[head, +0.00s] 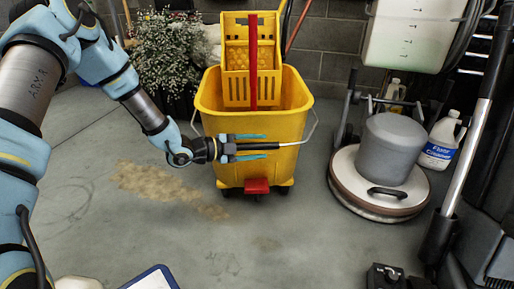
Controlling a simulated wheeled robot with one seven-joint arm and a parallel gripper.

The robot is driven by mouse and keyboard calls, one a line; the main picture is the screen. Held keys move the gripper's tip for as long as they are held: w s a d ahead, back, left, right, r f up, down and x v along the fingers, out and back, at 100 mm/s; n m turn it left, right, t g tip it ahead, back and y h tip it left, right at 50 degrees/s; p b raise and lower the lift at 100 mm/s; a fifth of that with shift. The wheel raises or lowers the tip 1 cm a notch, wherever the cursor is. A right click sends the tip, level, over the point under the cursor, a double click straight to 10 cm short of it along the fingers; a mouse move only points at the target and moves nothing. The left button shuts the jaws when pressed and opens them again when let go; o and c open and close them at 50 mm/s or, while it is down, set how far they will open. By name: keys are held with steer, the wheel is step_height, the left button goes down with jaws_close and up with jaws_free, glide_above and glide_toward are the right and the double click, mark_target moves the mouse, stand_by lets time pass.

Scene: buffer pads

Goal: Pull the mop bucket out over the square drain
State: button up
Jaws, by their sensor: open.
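The yellow mop bucket (210,95) stands upright on the concrete floor against the back wall, with a yellow wringer (235,62) and a red lever on top. Its wire handle (300,142) hangs down across the front, with a dark grip in the middle. My gripper (268,146) is in front of the bucket, its two teal fingers apart, one above and one below the dark grip. The fingers do not look closed on it. I cannot make out the square drain in this view.
A floor polisher (390,150) and a white jug (441,142) stand right of the bucket. A flowering plant (168,58) is behind my arm at left. The floor in front of the bucket is mostly clear, with a brown stain (150,183) at left.

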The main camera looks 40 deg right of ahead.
jaws_close()
stand_by(0.3)
stand_by(1.1)
